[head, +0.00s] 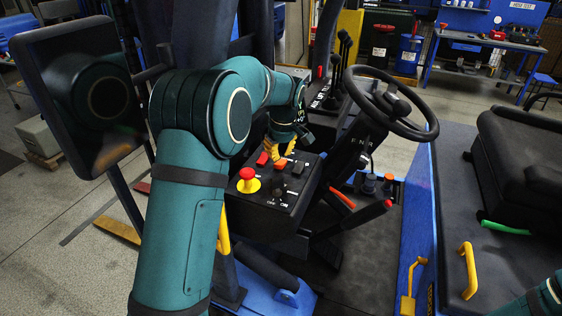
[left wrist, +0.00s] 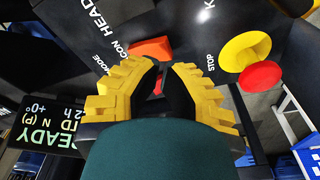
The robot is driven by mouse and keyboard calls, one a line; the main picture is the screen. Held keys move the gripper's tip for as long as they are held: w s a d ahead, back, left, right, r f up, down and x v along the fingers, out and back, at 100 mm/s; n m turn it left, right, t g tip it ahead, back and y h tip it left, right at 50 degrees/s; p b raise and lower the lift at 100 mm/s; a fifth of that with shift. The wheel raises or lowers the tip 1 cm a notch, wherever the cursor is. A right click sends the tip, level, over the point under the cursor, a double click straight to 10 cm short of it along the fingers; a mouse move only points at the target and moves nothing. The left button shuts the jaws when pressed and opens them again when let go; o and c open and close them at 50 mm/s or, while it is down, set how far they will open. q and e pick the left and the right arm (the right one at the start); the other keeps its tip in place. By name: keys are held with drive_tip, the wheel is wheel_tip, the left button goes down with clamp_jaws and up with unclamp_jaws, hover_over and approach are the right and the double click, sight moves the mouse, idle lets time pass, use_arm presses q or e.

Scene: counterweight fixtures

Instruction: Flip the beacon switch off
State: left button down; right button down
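An orange-red switch (head: 281,164) stands on the black control panel (head: 262,195). It also shows in the left wrist view (left wrist: 151,48), beside a partly hidden label ending in "CON". A second red switch (head: 262,158) lies just left of it, and a red part (left wrist: 158,86) shows between the fingers in the left wrist view. My left gripper (head: 283,150) is just above and behind the orange-red switch, fingers pointing down. Its yellow fingertips (left wrist: 165,62) have a narrow gap between them and hold nothing that I can see. My right gripper is out of view.
A red stop button on a yellow base (head: 247,180) is close on the left. A black switch (head: 298,168) is close on the right. The steering wheel (head: 391,105) and black levers (head: 340,55) stand beyond. A lit display (left wrist: 45,125) shows in the left wrist view.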

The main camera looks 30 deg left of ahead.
sight(279, 165)
use_arm(q)
drive_tip(key=shift+s+f+b, duration=0.1)
drive_tip(key=shift+f+b, duration=1)
drive_tip(key=shift+f, duration=0.75)
idle(0.9)
drive_tip(key=shift+r, duration=0.15)
wheel_tip(279, 165, up, 5)
drive_tip(key=p, duration=0.4)
drive_tip(key=shift+r+p, duration=0.3)
drive_tip(key=shift+r, duration=0.6)
drive_tip(key=shift+f, duration=0.1)
